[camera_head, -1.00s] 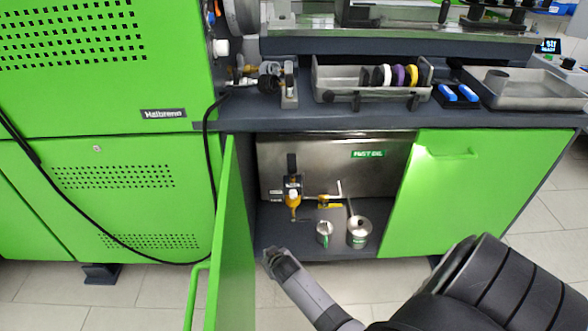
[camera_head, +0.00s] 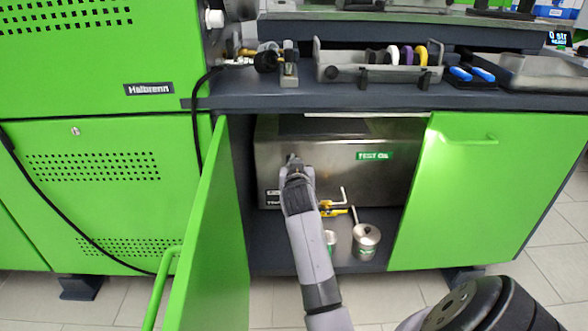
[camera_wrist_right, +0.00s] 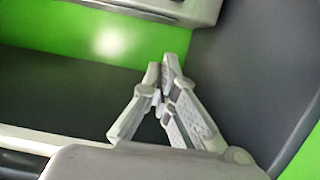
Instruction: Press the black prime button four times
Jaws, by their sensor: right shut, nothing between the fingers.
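My right gripper (camera_head: 293,163) is shut and empty. It reaches into the open cabinet, in front of the steel TEST OIL tank (camera_head: 350,177). In the right wrist view its closed fingers (camera_wrist_right: 163,70) meet, with nothing between them. The small pump unit on the tank's front, with its black upper part, is hidden behind my right gripper and forearm. I cannot make out the black prime button, nor tell whether the fingers touch it. My left gripper is not in view.
The open green door (camera_head: 213,235) stands left of my arm. A yellow valve with a white lever (camera_head: 337,208) and a metal can (camera_head: 366,240) are to the right; a cup (camera_head: 331,240) is partly hidden. The workbench (camera_head: 330,103) forms an edge above.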

